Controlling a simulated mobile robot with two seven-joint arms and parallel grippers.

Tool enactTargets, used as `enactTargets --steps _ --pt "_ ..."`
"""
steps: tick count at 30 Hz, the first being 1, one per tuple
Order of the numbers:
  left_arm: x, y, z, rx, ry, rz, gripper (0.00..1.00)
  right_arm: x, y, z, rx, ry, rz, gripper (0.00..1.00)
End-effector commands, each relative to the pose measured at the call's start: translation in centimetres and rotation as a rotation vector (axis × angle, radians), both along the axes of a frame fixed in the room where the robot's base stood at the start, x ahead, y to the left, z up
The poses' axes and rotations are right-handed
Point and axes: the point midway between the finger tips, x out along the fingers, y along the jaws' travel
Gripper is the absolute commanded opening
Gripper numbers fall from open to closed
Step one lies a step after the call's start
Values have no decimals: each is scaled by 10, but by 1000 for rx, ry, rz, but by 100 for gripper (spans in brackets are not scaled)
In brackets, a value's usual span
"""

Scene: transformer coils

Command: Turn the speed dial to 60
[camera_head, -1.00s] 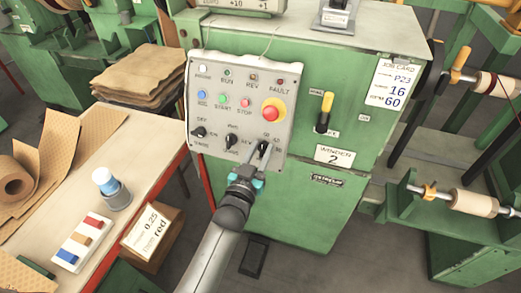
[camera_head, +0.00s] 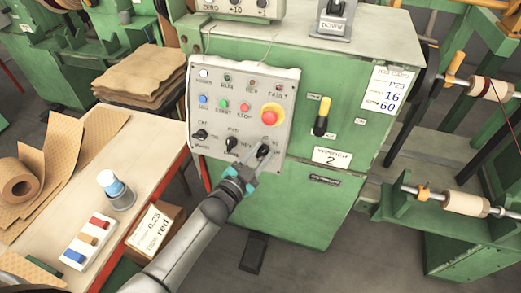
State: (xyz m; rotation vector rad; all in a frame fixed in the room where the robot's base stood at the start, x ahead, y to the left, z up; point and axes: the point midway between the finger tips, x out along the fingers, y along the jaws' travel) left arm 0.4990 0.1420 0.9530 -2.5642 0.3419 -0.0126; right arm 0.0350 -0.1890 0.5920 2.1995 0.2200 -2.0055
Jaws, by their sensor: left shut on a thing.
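The control panel (camera_head: 242,112) is a light grey plate on the front of the green winder cabinet. The speed dial (camera_head: 263,151) is the dark knob at its lower right. My left gripper (camera_head: 258,157) reaches up from below and is shut on this dial. The fingers cover part of the dial and its scale, so its setting cannot be read. Two other dark knobs, the left one (camera_head: 200,134) and the middle one (camera_head: 231,144), sit in the same row. The job card (camera_head: 389,90) at the cabinet's right shows 60 on its bottom line. My right gripper is not in view.
A red emergency button (camera_head: 269,117) on a yellow ring sits just above the dial. A yellow-handled lever (camera_head: 321,116) is to its right.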

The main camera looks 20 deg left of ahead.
Motion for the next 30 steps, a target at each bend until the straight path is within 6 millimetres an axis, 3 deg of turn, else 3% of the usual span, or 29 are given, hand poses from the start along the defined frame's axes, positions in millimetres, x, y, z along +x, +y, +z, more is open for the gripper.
enactTargets --steps 12,27,28,30 --pt "0 0 0 158 -5 -63 0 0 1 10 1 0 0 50" --pt "0 0 -1 174 -5 -70 0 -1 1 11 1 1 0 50" --pt "0 0 -1 174 -5 -70 40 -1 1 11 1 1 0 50" --pt "0 0 -1 173 -5 -69 44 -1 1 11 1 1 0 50"
